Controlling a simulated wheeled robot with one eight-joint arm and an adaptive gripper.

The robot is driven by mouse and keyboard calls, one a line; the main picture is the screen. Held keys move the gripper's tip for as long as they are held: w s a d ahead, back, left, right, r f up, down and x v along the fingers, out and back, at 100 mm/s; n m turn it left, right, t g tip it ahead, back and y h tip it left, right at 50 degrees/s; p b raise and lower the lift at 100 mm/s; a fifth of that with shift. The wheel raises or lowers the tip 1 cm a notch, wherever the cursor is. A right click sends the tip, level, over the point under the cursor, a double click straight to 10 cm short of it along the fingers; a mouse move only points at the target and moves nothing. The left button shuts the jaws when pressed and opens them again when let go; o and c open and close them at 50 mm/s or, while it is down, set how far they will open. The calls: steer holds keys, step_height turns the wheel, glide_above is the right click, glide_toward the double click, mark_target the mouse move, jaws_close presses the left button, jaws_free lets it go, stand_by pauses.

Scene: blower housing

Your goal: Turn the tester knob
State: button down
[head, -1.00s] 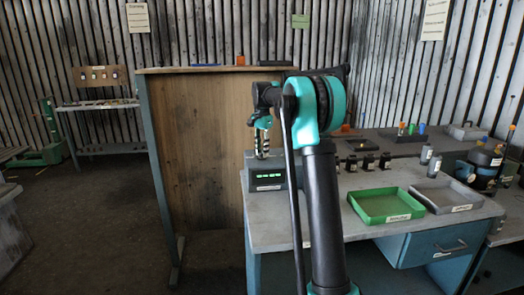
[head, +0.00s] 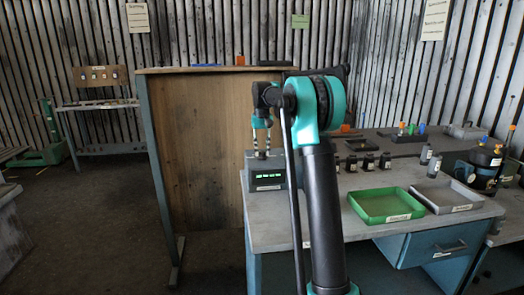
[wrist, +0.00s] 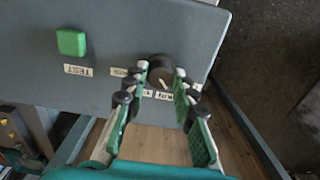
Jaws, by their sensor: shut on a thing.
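The tester is a grey box with a lit green display (head: 268,178) at the left end of the bench in the head view. Its top panel (wrist: 115,45) fills much of the wrist view, with a green square button (wrist: 71,42) labelled TEST. The black round knob (wrist: 160,66) with a pale pointer line sits near the panel's edge, with small labels around it. My gripper (wrist: 162,75) points down at the panel and is shut on the knob, one finger on each side. In the head view my gripper (head: 261,150) stands over the tester, and the knob is not discernible.
A green tray (head: 385,221) and a grey tray (head: 468,190) lie on the bench (head: 310,233) to the right. Several small black blocks (head: 368,163) stand behind them. A tall wooden panel (head: 200,150) stands behind the tester on the left.

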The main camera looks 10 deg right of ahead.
mark_target(262, 152)
steer(key=shift+n, duration=2.2)
steer(key=c, duration=1.2)
jaws_free()
step_height(262, 152, up, 12)
